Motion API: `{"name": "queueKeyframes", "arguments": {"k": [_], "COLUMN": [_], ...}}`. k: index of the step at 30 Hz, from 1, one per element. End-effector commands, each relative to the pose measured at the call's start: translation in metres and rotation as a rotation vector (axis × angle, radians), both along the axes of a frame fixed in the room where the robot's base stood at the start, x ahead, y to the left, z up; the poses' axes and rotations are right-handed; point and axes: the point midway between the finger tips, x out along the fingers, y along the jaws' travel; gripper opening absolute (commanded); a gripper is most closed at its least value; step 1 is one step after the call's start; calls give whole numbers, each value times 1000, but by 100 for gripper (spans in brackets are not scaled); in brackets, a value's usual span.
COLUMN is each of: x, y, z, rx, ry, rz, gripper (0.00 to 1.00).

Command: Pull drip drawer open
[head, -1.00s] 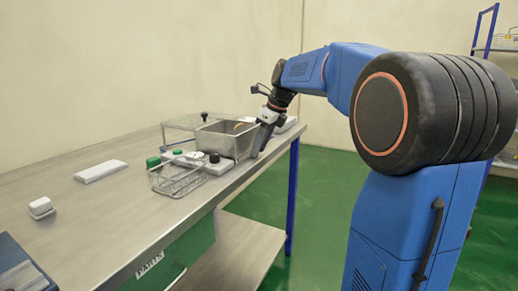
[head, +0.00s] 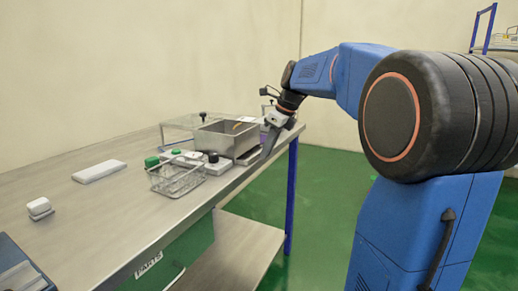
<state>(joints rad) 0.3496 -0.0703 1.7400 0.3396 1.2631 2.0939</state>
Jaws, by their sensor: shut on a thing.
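The drip drawer (head: 249,157) shows as a thin, light grey tray low at the right side of an open metal bin (head: 222,143). It reaches out from under the bin toward the table's right edge. My gripper (head: 267,150) points down at the drawer's outer end and is shut on it. The fingers are small in this view and the exact grip on the drawer is hard to make out.
A wire basket (head: 175,180), a white block with a black knob (head: 214,164) and a green-capped item (head: 152,161) stand close in front of the bin. A clear lidded case (head: 180,124) is behind. The table's left part is mostly clear.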

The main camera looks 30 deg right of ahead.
Motion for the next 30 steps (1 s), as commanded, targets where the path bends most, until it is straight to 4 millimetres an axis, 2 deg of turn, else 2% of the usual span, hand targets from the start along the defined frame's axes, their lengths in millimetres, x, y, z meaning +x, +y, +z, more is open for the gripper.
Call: {"name": "queueKeyframes", "arguments": {"k": [6,12,17,26,27,28,30], "x": [-35,-57,-64,-64,-64,-64,-64], "y": [-27,-43,-47,-47,-47,-47,-47], "z": [1,1,1,1,1,1,1], "rx": [-2,-1,-1,-1,-1,-1,-1], "ry": [-3,-2,-3,-3,-3,-3,-2], "rz": [-6,-4,-2,-1,-1,-1,-1], "gripper": [0,0,0,0,24,32,33]}}
